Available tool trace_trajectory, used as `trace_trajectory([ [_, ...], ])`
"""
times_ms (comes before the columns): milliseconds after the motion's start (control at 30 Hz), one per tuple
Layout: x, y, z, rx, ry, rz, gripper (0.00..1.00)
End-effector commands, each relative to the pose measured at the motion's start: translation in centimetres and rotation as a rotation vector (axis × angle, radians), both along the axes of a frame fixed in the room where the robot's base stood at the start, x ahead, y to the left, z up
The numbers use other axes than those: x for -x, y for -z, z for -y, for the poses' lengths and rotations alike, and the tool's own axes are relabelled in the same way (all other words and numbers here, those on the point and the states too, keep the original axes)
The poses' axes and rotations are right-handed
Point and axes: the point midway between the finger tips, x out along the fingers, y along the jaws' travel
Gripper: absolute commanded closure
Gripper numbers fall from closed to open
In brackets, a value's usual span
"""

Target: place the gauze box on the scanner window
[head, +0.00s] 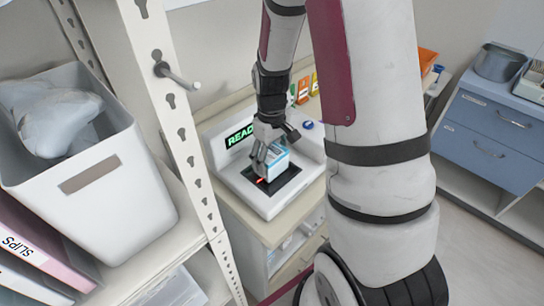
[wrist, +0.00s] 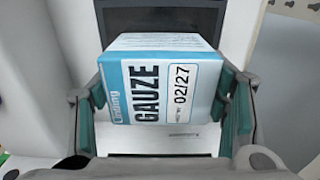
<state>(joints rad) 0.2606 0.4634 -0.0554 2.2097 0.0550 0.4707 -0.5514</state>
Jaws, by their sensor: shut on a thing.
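The gauze box (wrist: 160,85) is blue and white, with "GAUZE" and "02/27" on its label in the wrist view. My gripper (wrist: 165,100) is shut on it, with one finger on each side. In the head view the gauze box (head: 275,163) is at my gripper (head: 266,155), over the dark scanner window (head: 286,185) of the white scanner. A red light shows beside the box on the window. The dark window (wrist: 160,22) also shows beyond the box in the wrist view. I cannot tell whether the box touches the window.
The scanner (head: 268,206) has a lit green display (head: 240,136) and stands on a beige counter. A shelf post (head: 185,130) and a white bin (head: 90,165) are at the left. Small coloured boxes (head: 303,90) stand behind the scanner. A blue drawer cabinet (head: 490,130) is at the right.

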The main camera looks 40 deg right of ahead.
Motion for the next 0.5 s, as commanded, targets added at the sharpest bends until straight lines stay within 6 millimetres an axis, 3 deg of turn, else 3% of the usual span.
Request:
trace_trajectory([
  [433,0.01,0.70,-0.03,0.000,0.000,0.000,0.61],
  [467,0.01,0.73,-0.03,0.000,0.000,0.000,0.30],
  [500,0.01,0.68,-0.03,0.000,0.000,0.000,0.21],
])
